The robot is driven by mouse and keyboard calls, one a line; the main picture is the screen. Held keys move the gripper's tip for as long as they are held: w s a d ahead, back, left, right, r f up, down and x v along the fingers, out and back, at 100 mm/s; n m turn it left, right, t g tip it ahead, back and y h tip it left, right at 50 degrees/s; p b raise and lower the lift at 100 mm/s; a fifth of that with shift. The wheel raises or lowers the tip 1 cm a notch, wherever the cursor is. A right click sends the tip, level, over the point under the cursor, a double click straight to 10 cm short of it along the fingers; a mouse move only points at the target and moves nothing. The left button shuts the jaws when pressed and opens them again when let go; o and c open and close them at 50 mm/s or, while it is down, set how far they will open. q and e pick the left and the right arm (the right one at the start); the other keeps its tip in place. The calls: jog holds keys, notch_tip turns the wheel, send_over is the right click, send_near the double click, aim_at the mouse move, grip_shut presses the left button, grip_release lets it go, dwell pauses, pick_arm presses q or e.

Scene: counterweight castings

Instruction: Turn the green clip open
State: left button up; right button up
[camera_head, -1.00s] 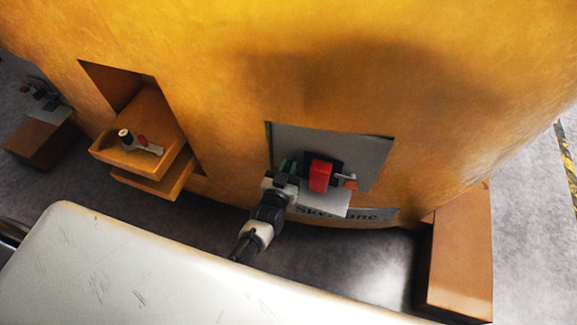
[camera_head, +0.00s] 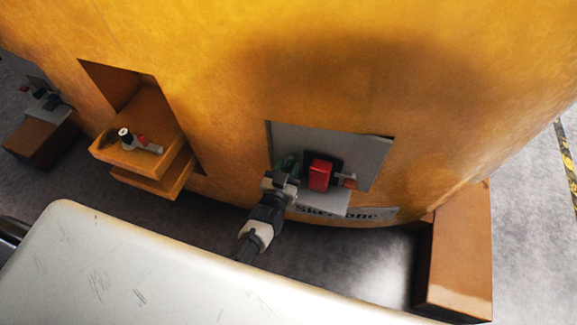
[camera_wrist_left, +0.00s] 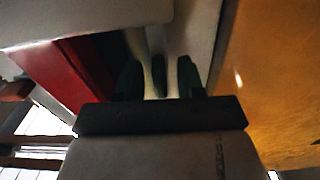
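The green clip (camera_head: 289,162) is on the grey panel (camera_head: 375,152) set in the yellow casting, just left of a red block. My left gripper (camera_head: 284,176) is right at the clip and covers its lower part in the head view. My right gripper is out of view.
A yellow ledge (camera_head: 150,168) holding small parts is further left. A scratched pale surface (camera_head: 150,270) fills the front.

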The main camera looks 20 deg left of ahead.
pick_arm(q)
jog(key=s, duration=1)
jog(key=shift+s+a, duration=0.2)
jog(key=shift+s, duration=0.1)
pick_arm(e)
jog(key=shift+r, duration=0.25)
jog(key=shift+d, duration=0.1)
pick_arm(q)
jog(key=s+f+m+g+h+p, duration=0.1)
jog(key=s+f+g, duration=0.35)
jog(key=f, duration=0.35)
jog(key=s+f+g+p, duration=0.1)
jog(key=s+f+g, duration=0.2)
jog(key=s+f, duration=0.45)
jog(key=s+a+f+g, duration=0.2)
jog(key=s+f+g, duration=0.1)
jog(key=s, duration=0.4)
jog(key=s+a+f+g+y+p, duration=0.1)
jog(key=s+a+f+g, duration=0.2)
jog(key=s+f, duration=0.2)
jog(key=s+a+f+g, duration=0.3)
jog(key=s+f, duration=0.1)
jog(key=s, duration=0.6)
jog(key=shift+a+f+m+y+p, duration=0.2)
jog(key=shift+m+y+p, duration=0.1)
jog(key=shift+m, duration=0.1)
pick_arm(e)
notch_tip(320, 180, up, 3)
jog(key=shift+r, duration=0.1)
